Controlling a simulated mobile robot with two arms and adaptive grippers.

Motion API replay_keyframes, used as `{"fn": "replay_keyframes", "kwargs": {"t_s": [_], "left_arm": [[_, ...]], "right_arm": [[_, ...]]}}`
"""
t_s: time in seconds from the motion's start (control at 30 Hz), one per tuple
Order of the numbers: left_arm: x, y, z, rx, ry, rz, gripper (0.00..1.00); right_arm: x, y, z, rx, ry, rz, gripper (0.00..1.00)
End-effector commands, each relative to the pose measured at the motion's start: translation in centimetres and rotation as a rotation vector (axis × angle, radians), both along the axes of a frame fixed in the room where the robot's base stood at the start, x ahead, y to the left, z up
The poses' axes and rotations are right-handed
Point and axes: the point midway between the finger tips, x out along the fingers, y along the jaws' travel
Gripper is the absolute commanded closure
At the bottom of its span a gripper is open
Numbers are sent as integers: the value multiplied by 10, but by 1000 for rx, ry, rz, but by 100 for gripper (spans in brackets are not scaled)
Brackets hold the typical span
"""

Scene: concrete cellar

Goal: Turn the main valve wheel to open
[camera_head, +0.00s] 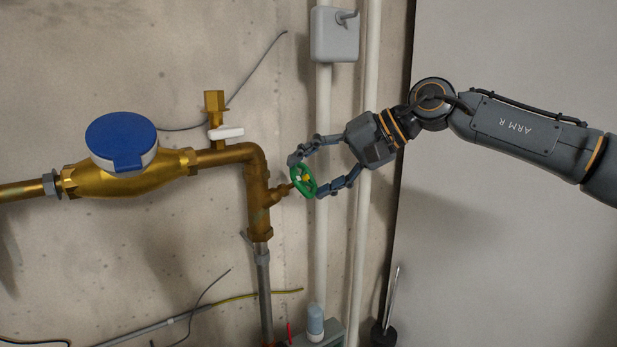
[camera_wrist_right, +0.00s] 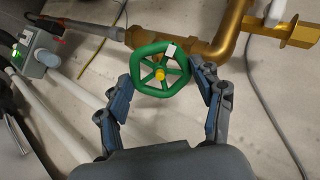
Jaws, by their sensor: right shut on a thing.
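The green valve wheel (camera_head: 304,180) sits on a stem from the brass pipe elbow, centre of the head view. In the right wrist view the wheel (camera_wrist_right: 160,73) shows a yellow hub, several spokes and a white mark on its rim. My right gripper (camera_head: 306,177) comes in from the right, its two fingers on opposite sides of the wheel rim. In the right wrist view the right gripper (camera_wrist_right: 163,92) has one finger at each side of the rim, shut on the wheel. My left gripper is not in view.
A brass water meter with a blue lid (camera_head: 120,142) and a small white-handled valve (camera_head: 226,133) are left of the wheel. Vertical white pipes (camera_head: 323,235) and a grey box (camera_head: 334,34) stand behind my right gripper. Loose cables run along the wall.

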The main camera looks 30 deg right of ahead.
Motion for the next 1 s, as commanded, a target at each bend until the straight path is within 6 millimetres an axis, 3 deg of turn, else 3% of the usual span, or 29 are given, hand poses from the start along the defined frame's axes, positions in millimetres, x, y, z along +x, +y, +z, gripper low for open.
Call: {"fn": "replay_keyframes", "kwargs": {"t_s": [0.27,0.53,0.9,1.0], "left_arm": [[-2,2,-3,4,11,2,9],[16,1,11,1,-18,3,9],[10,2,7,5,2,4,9],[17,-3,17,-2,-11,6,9]], "right_arm": [[-1,0,-3,-125,-122,124,66],[-1,0,-3,-233,-234,228,66],[-1,0,-4,-305,-309,299,66],[0,1,-4,-349,-356,344,66]]}}
